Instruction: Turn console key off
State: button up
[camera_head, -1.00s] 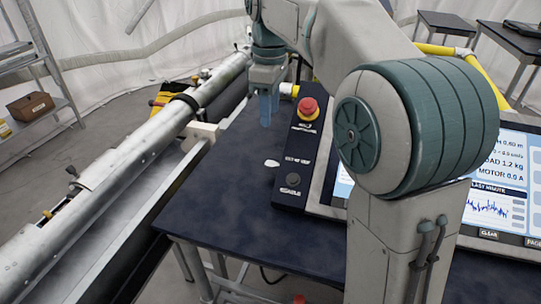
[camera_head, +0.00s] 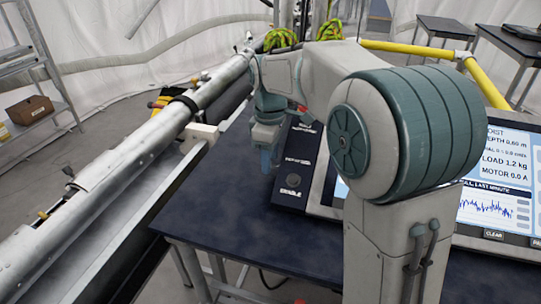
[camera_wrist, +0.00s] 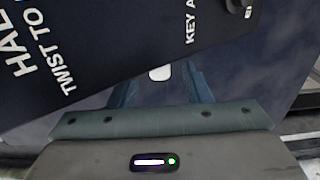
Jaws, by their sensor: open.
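The key's turn position is too small to tell.
A lit screen (camera_head: 497,190) stands to the right, behind my arm. A long metal tube (camera_head: 130,145) runs along the left. The table's front half (camera_head: 265,245) is clear.

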grip_shut()
jog(key=shift+r+p, duration=0.15)
jog(key=shift+p, duration=0.4)
jog(key=shift+w+g+p, duration=0.1)
jog(key=shift+g+p, duration=0.3)
jog(key=shift+p, duration=0.05)
jog(key=shift+w+g+y+p, duration=0.1)
jog(key=shift+g+y+p, duration=0.2)
jog(key=shift+p, duration=0.4)
grip_release()
